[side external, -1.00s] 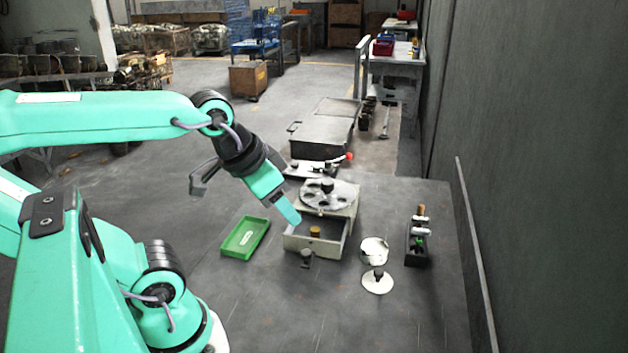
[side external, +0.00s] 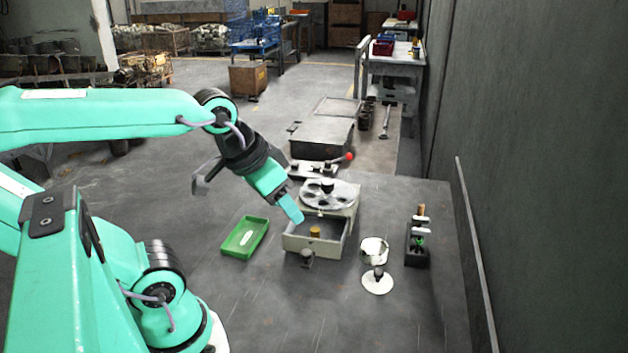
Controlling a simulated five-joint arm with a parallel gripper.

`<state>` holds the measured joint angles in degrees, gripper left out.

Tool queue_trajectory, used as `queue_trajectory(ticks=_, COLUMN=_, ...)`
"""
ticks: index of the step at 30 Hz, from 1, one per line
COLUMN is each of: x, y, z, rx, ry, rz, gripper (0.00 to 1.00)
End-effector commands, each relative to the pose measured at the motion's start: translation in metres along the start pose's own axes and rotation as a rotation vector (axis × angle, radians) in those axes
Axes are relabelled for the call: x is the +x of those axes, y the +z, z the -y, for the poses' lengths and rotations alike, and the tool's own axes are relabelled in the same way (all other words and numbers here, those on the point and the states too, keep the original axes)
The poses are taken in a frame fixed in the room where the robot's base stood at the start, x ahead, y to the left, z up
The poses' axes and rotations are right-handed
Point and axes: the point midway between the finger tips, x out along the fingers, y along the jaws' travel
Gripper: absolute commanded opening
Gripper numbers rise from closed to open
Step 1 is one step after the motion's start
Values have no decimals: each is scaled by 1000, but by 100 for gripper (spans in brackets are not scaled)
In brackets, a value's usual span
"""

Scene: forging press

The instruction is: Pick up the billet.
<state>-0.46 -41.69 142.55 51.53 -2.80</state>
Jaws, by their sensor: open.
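A small brass-coloured cylinder, which looks like the billet (side external: 315,231), stands in the open drawer (side external: 312,247) of a pale box. The drawer's front wall hides its lower part. My gripper (side external: 293,208) is open and empty, pointing down to the right. Its fingertip shows just above the drawer's left side, up and to the left of the billet. The fingers overlap in this view, so the gap between them is hard to see.
A green tray (side external: 245,237) lies left of the drawer. A slotted disc (side external: 328,193) tops the box. Right of it are a round mirror-like cup on a stand (side external: 376,283) and a dark rack (side external: 417,250). A red-knobbed lever device (side external: 318,168) sits behind.

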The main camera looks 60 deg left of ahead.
Motion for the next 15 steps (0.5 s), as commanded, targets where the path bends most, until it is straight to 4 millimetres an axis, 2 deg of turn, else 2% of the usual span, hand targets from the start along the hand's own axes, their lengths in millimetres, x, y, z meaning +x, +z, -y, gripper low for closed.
queue_trajectory(ticks=5, x=7, y=-11, z=6, rx=-162, ry=-15, rz=33, gripper=49)
queue_trajectory(ticks=15, x=35, y=-42, z=26, rx=-681, ry=-85, rz=113, gripper=49)
